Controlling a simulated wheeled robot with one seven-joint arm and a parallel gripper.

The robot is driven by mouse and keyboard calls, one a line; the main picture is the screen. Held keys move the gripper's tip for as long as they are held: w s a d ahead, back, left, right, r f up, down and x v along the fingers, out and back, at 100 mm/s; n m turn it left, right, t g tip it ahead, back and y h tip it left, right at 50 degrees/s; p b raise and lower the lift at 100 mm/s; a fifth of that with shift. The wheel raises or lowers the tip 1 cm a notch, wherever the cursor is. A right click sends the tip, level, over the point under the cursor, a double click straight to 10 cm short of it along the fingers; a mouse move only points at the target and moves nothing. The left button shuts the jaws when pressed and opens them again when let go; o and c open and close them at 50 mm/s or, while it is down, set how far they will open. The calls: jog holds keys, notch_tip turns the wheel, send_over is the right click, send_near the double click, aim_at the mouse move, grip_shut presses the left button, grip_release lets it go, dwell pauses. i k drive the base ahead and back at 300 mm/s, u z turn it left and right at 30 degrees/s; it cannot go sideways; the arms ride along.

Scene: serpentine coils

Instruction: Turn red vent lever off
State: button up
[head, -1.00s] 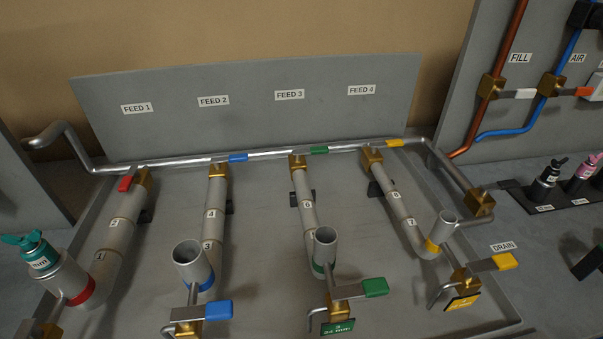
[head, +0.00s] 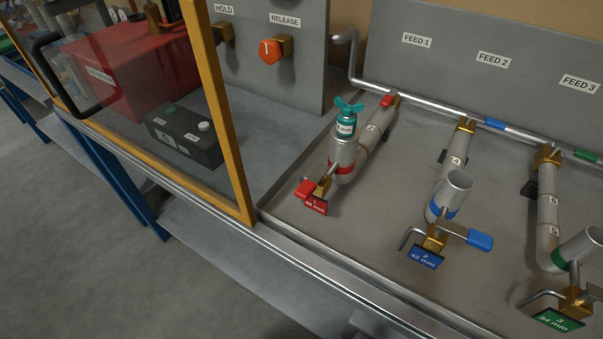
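The lower red lever (head: 304,187) sticks out to the left of a brass valve (head: 321,188) at the foot of the coil, above a red tag (head: 315,205) reading 48 mm. The upper red lever (head: 387,100) sits at a brass valve by the back feed pipe. A teal winged cap (head: 346,120) sits on the upright grey tube (head: 342,153) with a red band. My gripper is not in view.
Blue lever (head: 480,239) and open blue-banded tube (head: 456,190) stand to the right. A yellow-framed clear door (head: 218,110) rises at left, before an orange knob (head: 270,51) labelled RELEASE. The tray rim (head: 330,262) runs along the front.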

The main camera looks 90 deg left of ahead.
aim_at(307, 187)
jog(key=u, duration=3.25)
jog(key=k, duration=1.1)
jog(key=z, duration=0.45)
jog(key=i, duration=1)
jog(key=z, duration=0.05)
